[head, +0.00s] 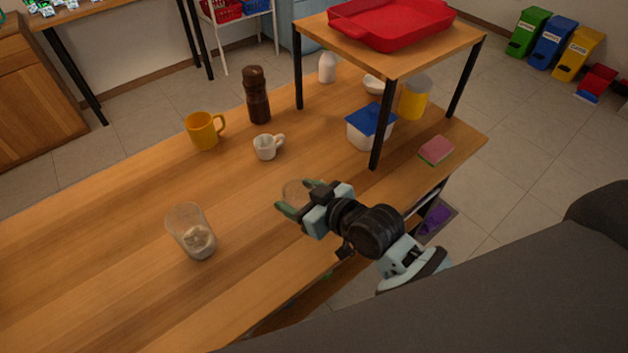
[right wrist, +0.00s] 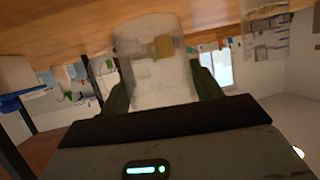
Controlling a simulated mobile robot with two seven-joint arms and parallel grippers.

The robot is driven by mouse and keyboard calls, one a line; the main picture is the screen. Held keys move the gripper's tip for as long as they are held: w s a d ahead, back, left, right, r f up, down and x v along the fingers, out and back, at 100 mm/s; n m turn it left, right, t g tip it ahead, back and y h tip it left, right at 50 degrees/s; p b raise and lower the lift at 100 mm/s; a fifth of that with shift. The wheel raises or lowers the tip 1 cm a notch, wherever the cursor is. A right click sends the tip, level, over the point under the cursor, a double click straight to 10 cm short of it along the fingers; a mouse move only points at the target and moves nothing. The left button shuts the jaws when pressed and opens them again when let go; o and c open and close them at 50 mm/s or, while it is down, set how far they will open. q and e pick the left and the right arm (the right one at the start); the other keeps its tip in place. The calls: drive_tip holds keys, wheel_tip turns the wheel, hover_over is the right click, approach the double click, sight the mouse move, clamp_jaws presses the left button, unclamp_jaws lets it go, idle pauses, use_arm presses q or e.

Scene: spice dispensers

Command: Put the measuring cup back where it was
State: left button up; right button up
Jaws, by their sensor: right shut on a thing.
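A clear see-through cup, which looks like the measuring cup (right wrist: 150,62), is between the two green fingers of my right gripper (head: 298,196). The gripper is shut on it, near the front edge of the wooden table. In the head view the cup is faint and partly hidden by the fingers. In the right wrist view it fills the space between the fingers, its rim touching the top of the picture's wood. My left gripper is not in view.
A yellow mug (head: 203,130), a white cup (head: 267,147) and a dark brown grinder (head: 257,95) stand farther back. A blue-lidded tub (head: 369,128) and a sponge (head: 436,150) are by the raised shelf (head: 402,62). Bare table (head: 110,255) lies around the glass.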

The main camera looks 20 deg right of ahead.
drive_tip(key=w+d, duration=0.1)
drive_tip(key=w, duration=0.1)
drive_tip(key=w+d, duration=0.3)
drive_tip(key=w, duration=0.1)
drive_tip(key=shift+d+f, duration=0.3)
drive_tip(key=shift+d, duration=0.05)
drive_tip(key=shift+w+d+f+b, duration=0.1)
drive_tip(key=shift+f+b, duration=0.05)
drive_tip(key=shift+f, duration=0.45)
drive_tip(key=shift+w+d+f+b, duration=0.1)
drive_tip(key=shift+f+b, duration=0.05)
drive_tip(key=shift+f, duration=1.05)
drive_tip(key=shift+f, duration=0.1)
drive_tip(key=shift+f, duration=0.15)
drive_tip(key=o, duration=1.1)
drive_tip(key=shift+r, duration=0.25)
drive_tip(key=v, duration=1.2)
drive_tip(key=shift+s, duration=0.1)
